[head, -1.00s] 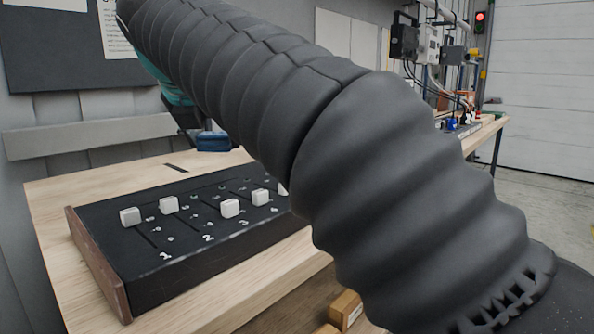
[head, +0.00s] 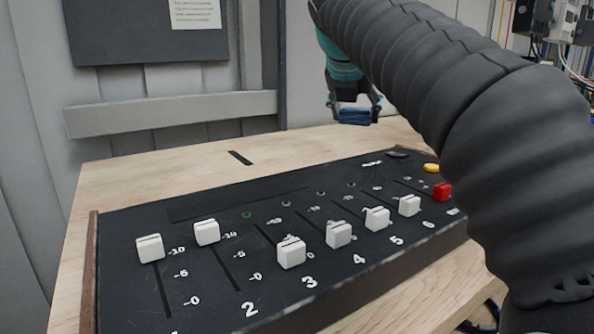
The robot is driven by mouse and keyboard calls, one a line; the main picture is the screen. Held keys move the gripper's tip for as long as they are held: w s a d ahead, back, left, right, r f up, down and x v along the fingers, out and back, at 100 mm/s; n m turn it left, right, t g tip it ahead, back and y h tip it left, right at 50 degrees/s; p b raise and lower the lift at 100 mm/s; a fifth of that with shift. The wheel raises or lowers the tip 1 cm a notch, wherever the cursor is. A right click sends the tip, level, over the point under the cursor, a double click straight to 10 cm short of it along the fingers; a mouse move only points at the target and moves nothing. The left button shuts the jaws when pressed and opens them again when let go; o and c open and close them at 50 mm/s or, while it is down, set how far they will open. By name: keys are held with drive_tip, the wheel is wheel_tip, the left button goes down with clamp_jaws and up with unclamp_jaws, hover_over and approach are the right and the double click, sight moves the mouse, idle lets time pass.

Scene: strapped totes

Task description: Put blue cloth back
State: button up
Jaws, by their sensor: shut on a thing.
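My gripper (head: 354,103) shows in the head view above the back part of the wooden table, behind the black slider panel. It is shut on a folded dark blue cloth (head: 355,117), which hangs between its fingertips. The cloth looks to be held close to the back edge of the tabletop; whether it touches the wood I cannot tell.
The black panel (head: 190,277) has several white sliders, a red knob (head: 442,191) and a yellow button (head: 431,168). A dark slot (head: 240,158) lies in the wooden table (head: 130,180) behind it. A grey rail (head: 170,114) runs along the wall.

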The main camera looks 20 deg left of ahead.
sight(343, 112)
drive_tip(key=shift+n+y, duration=0.5)
drive_tip(key=shift+n, duration=0.2)
drive_tip(key=w, duration=0.1)
drive_tip(key=w+a, duration=0.1)
drive_tip(key=w, duration=0.1)
drive_tip(key=w+a+f, duration=0.1)
drive_tip(key=w, duration=0.1)
drive_tip(key=shift+w+a, duration=0.1)
drive_tip(key=shift+a+f, duration=0.25)
drive_tip(key=shift+a, duration=0.1)
drive_tip(key=s+a+f, duration=0.1)
drive_tip(key=a+f, duration=0.1)
drive_tip(key=a, duration=0.1)
drive_tip(key=s+a+f, duration=0.2)
drive_tip(key=a, duration=0.1)
drive_tip(key=s+a+f, duration=0.1)
drive_tip(key=a+f, duration=0.1)
drive_tip(key=a, duration=0.2)
drive_tip(key=shift+s+f, duration=0.2)
drive_tip(key=shift+s, duration=0.1)
drive_tip(key=shift+f, duration=0.15)
drive_tip(key=shift+f+b, duration=0.3)
drive_tip(key=shift+f, duration=1.6)
drive_tip(key=shift+f, duration=0.2)
drive_tip(key=o, duration=1)
drive_tip(key=shift+c, duration=0.2)
